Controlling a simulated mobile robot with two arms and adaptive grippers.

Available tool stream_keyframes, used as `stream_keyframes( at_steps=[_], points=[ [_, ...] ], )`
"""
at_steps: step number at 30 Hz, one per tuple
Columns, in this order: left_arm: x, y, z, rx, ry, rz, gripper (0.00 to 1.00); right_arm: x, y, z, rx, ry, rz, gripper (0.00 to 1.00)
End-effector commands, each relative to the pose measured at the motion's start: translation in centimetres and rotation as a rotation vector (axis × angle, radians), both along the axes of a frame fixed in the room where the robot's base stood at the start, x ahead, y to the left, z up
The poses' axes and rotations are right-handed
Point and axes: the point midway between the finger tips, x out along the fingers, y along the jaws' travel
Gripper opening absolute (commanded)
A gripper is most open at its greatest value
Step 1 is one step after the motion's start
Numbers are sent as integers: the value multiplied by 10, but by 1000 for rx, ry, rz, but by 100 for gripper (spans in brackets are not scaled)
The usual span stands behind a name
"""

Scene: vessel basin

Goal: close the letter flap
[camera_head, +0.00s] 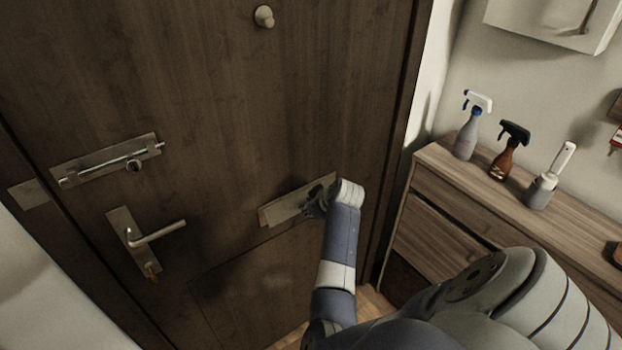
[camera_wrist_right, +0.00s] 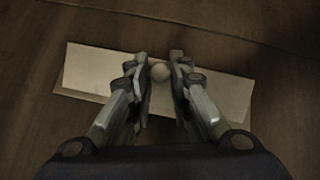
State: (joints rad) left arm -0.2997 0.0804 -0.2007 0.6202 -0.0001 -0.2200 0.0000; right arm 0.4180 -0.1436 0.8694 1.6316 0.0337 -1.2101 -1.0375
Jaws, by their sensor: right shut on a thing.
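The letter flap (camera_head: 286,208) is a pale metal plate low on the dark wooden door, right of the door handle. A thin lighter edge at its left end suggests it stands slightly off its backing, but I cannot tell how far. My right gripper (camera_head: 315,203) is at the flap's right part. My left gripper is out of view.
On the door are a sliding bolt (camera_head: 108,162), a lever handle (camera_head: 158,233) and a round knob (camera_head: 264,16). A wooden dresser (camera_head: 455,200) stands to the right, bearing two spray bottles and a white-handled brush in a holder (camera_head: 542,190).

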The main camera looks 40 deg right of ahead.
Motion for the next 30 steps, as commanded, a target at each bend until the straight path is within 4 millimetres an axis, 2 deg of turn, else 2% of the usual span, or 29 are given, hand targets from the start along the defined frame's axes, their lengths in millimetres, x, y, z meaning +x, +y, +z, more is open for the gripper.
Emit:
stream_keyframes(
  at_steps=[1,6,18,24,30],
  points=[
    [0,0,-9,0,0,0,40,-3,-2,-11,-10,-35,1,0],
    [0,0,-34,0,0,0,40,0,-1,-22,-24,-179,2,0],
    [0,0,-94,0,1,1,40,9,-1,-33,-47,-421,0,0],
    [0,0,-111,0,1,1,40,11,-2,-33,-53,-489,0,0],
    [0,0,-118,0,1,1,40,13,-1,-31,-56,-522,-1,0]
  ],
)
